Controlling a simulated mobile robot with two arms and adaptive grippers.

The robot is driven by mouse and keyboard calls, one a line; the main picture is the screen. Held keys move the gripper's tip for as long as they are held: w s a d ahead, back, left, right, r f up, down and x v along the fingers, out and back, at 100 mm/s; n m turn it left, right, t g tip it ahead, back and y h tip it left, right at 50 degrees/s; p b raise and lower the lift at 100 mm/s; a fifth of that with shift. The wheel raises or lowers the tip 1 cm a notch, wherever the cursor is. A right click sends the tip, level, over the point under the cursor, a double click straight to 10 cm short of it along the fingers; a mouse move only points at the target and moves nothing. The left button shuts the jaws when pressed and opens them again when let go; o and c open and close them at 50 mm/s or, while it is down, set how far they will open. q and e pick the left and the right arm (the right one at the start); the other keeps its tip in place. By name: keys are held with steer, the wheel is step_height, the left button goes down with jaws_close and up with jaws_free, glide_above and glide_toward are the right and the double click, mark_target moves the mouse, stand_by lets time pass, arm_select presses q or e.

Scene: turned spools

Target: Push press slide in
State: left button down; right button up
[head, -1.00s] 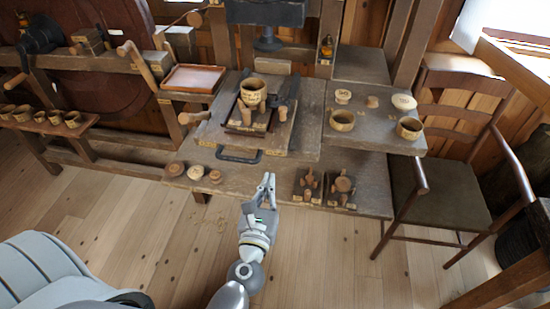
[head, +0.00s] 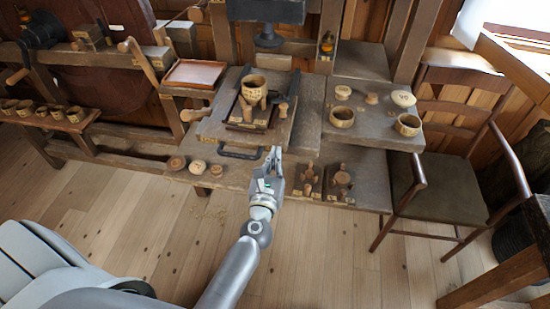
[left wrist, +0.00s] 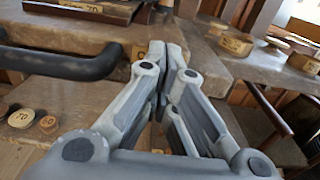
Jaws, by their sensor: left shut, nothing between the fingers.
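The press slide (head: 219,130) is a grey wooden board under the press, with a black bar handle (head: 240,154) on its front edge. On it is a dark tray frame (head: 233,123) holding a wooden cup (head: 254,87) and pegs. My left gripper (head: 273,152) is shut and empty, just right of the handle and near the slide's front edge. In the left wrist view the closed fingertips (left wrist: 167,48) point at the board edge, with the handle (left wrist: 60,62) to their left. I cannot tell whether the fingertips touch the board. My right gripper is not in view.
The black press head (head: 268,38) hangs behind the slide. Round wooden discs (head: 197,167) lie front left of the bench, and two small dark fixtures (head: 341,182) stand close right of my gripper. Cups (head: 408,125) stand on the right block. A chair (head: 440,190) stands at right.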

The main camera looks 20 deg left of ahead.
arm_select(q)
steer(key=shift+x, duration=2.25)
steer(key=shift+s, duration=0.2)
